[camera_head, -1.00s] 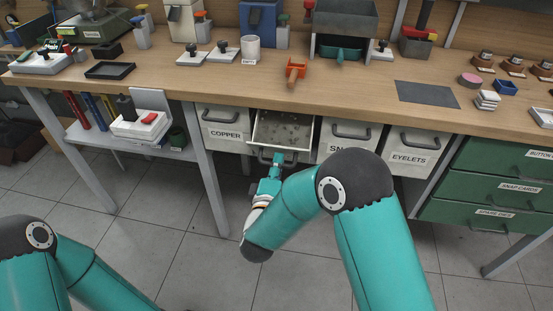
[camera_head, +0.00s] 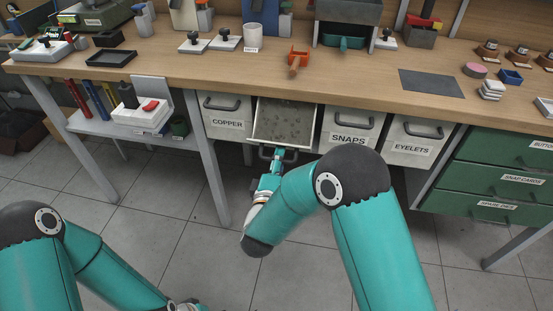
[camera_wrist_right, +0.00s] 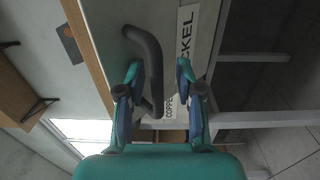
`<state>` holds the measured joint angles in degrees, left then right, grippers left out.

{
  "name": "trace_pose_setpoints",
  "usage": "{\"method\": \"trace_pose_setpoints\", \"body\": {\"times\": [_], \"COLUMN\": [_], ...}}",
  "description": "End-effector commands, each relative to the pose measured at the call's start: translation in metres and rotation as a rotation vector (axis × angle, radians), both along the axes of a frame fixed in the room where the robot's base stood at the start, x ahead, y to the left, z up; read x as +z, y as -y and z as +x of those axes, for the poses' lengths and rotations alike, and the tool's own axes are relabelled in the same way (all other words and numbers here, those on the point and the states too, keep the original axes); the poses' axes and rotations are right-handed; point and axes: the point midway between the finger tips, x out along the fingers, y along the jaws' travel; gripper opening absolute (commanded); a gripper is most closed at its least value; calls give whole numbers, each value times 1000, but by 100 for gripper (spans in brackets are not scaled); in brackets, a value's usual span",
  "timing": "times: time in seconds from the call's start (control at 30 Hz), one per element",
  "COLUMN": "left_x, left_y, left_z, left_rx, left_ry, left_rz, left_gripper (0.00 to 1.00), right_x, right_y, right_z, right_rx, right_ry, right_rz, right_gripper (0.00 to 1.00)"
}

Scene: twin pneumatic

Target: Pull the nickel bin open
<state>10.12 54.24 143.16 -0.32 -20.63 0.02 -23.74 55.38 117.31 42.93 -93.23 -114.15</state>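The nickel bin (camera_head: 314,126) is pulled out under the bench, between the copper and snaps bins. Its open top shows small grey parts inside. In the right wrist view, its front carries a partly hidden label (camera_wrist_right: 188,42) ending in "KEL", and a dark bar handle (camera_wrist_right: 150,50). My right gripper (camera_head: 280,156) is at the front of this bin. In the right wrist view, the fingers of the right gripper (camera_wrist_right: 160,80) are apart, with the handle between them, nearer the left finger. I cannot tell whether they touch it. My left gripper is out of view; only its arm shows.
The copper bin (camera_head: 226,103), snaps bin (camera_head: 338,125) and eyelets bin (camera_head: 402,156) are shut beside it. A bench leg (camera_head: 207,180) stands to the left. Green drawers (camera_head: 500,164) are at the right. The floor in front is clear.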

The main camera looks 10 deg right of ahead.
Motion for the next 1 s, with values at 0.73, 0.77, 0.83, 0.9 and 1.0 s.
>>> {"method": "trace_pose_setpoints", "body": {"times": [0.73, 0.77, 0.83, 0.9, 1.0], "left_x": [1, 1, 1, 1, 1], "left_y": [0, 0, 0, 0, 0], "left_z": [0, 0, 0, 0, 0], "left_rx": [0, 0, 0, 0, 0], "left_ry": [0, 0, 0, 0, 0], "left_rz": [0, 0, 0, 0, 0], "left_gripper": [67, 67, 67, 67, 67], "right_x": [-2, -2, -2, -2, -2], "right_y": [-27, -28, -29, -29, -29], "right_z": [-61, -63, -67, -68, -68], "right_rx": [5, 5, 4, 3, 2], "right_ry": [1, 1, 1, 1, 1], "right_rz": [0, 0, 0, 0, 0], "right_gripper": [37, 37, 37, 37, 37]}}
